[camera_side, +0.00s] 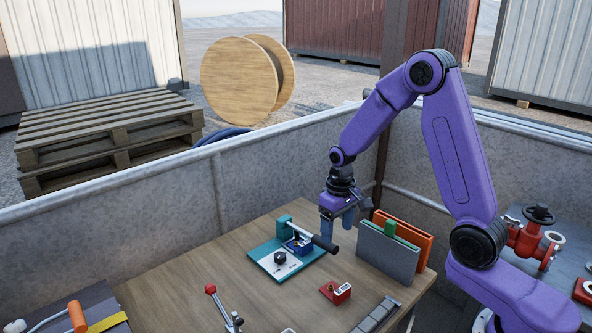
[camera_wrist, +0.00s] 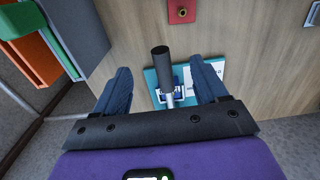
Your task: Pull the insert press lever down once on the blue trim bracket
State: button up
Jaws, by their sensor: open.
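The insert press has a teal base (camera_side: 262,252) and a teal post (camera_side: 284,226) on the wooden table. Its lever runs out to the right and ends in a black grip (camera_side: 325,244). A small blue bracket (camera_side: 298,246) sits in the press below the lever. My gripper (camera_side: 337,232) is open beside the grip end, fingers pointing down. In the wrist view, the black grip (camera_wrist: 163,68) lies between the two spread blue fingers of my gripper (camera_wrist: 160,64), with a gap on each side. The bracket is mostly hidden there behind the lever.
Grey and orange upright panels with a green piece (camera_side: 388,252) stand right of the press, close to my gripper. A red block (camera_side: 336,291) lies in front. A red-knobbed lever (camera_side: 211,289) and a grey segmented strip (camera_side: 376,315) are near the front.

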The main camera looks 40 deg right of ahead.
aim_at(336, 246)
jog(key=shift+f, duration=2.95)
jog(key=c, duration=1.2)
jog(key=shift+o, duration=0.2)
